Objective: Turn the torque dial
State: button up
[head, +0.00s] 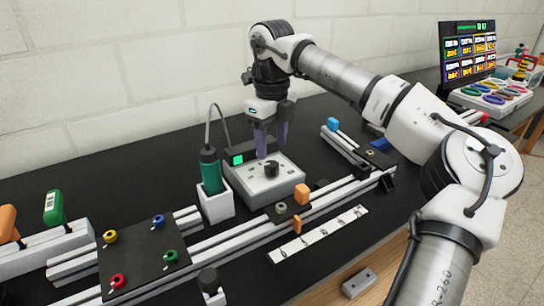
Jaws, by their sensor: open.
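The torque dial (271,168) is a small black knob on top of a light grey control box (288,185). The box has a lit green display (237,160) at its back left. My gripper (270,150) points down just above the dial. Its two purple-grey fingers are apart, with nothing seen between them. Whether a fingertip touches the dial cannot be told from this view.
A green-handled tool (210,172) stands in a white holder left of the box, its cable looping up behind. Aluminium rails with orange blocks (301,194) run in front. A dark plate with coloured knobs lies left. A screen (467,52) stands at the far right.

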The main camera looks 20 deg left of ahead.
aim_at(272, 164)
notch_tip(272, 164, up, 9)
jog(key=shift+f, duration=0.15)
dwell(0.5)
